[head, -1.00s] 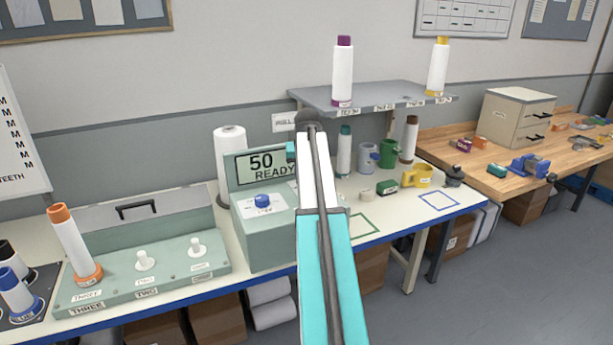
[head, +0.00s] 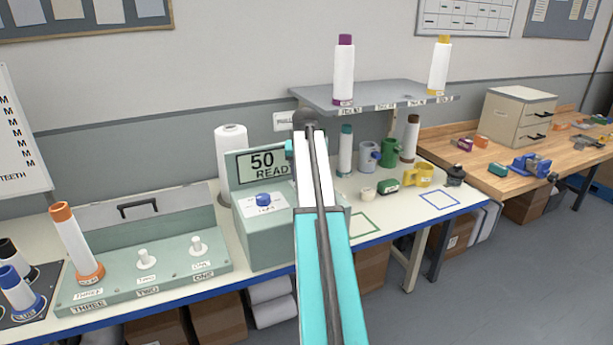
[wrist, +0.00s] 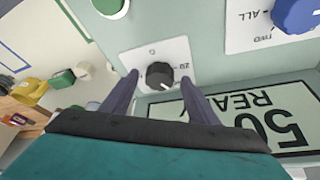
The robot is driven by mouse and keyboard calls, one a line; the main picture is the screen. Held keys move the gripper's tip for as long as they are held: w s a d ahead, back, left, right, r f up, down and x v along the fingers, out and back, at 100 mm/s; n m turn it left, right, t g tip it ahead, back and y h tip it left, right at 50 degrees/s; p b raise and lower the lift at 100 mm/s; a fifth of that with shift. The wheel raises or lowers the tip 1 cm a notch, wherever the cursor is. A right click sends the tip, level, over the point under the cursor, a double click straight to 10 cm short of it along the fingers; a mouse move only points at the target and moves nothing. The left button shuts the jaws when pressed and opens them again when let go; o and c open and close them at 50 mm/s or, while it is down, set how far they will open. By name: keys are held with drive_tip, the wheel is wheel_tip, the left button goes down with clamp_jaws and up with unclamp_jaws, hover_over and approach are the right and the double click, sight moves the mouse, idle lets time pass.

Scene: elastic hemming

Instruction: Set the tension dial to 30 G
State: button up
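The tension dial (wrist: 158,76) is a small black knob with a white pointer mark, on a white label plate on the pale green machine (head: 275,246). In the wrist view the pointer aims toward the lower right; the label's small print is only partly legible. My gripper (wrist: 160,80) is open, its two dark fingers on either side of the dial with gaps visible; I cannot tell their depth to it. The display (head: 262,166) reads 50 READY and appears upside down in the wrist view (wrist: 245,115). In the head view my arm hides the dial.
A blue knob (head: 263,200) sits on the same panel, also at the wrist view's top right (wrist: 298,14). A green button (wrist: 108,5) is near the dial. A white roll (head: 231,150) stands behind the machine; cups and spools stand to its right.

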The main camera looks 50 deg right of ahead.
drive_tip(key=shift+r, duration=0.1)
drive_tip(key=b+v, duration=0.2)
drive_tip(key=v, duration=1.1)
drive_tip(key=shift+r, duration=0.3)
drive_tip(key=shift+s+a, duration=0.1)
drive_tip(key=shift+s, duration=0.1)
idle(0.3)
